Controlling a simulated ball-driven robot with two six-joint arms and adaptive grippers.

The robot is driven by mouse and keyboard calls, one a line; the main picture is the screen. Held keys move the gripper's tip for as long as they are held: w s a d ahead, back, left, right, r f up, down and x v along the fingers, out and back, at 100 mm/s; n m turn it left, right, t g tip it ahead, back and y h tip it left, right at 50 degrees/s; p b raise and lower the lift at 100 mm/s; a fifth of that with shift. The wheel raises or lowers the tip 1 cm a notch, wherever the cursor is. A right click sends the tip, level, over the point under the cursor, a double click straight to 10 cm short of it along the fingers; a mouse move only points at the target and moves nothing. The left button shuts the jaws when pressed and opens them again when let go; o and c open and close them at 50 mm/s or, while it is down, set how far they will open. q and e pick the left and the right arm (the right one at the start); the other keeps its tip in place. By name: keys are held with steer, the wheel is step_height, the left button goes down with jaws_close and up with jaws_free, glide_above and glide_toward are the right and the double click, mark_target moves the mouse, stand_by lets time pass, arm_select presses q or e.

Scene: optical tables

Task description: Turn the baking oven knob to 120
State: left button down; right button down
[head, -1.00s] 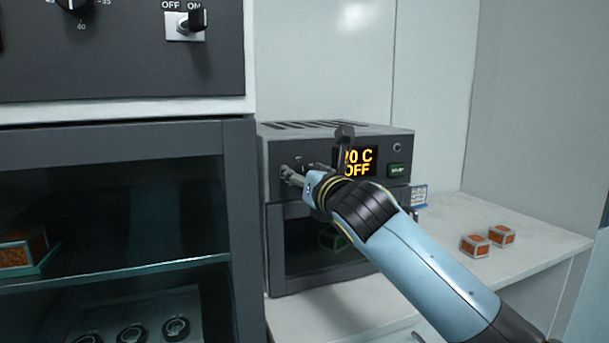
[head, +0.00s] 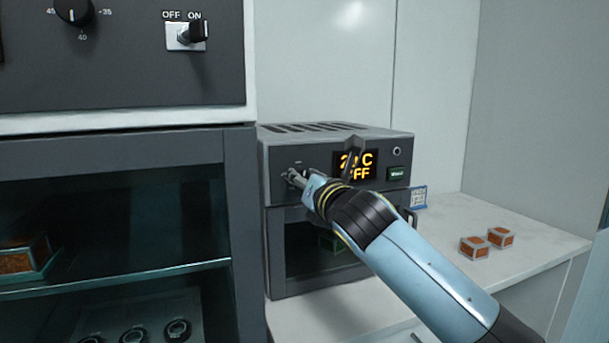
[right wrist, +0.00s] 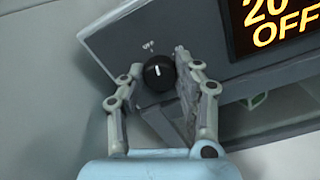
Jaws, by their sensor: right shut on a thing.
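The baking oven (head: 340,140) is a small grey box on the white bench in the head view. Its orange display (head: 366,160) reads 20 C and OFF, partly covered by my right wrist. The black oven knob (right wrist: 158,73) shows in the right wrist view, its white mark pointing up near the OFF label. My right gripper (head: 292,176) is at the left of the oven's front panel. In the right wrist view its fingers (right wrist: 155,85) are shut on the knob, one on each side. My left gripper is not in view.
A larger dark cabinet (head: 240,220) with a glass shelf stands close on the left. Its upper panel has a dial (head: 74,10) and an OFF/ON switch (head: 187,34). Two orange-topped boxes (head: 474,247) sit on the bench (head: 545,250) at the right, with free room around them.

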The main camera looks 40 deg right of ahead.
steer(key=n+b, duration=0.2)
steer(key=n, duration=0.9)
steer(key=n+b, duration=0.2)
steer(key=n, duration=0.9)
steer(key=n+b, duration=0.2)
steer(key=n, duration=0.8)
steer(key=shift+f+n, duration=0.3)
steer(key=shift+n, duration=0.1)
stand_by(0.6)
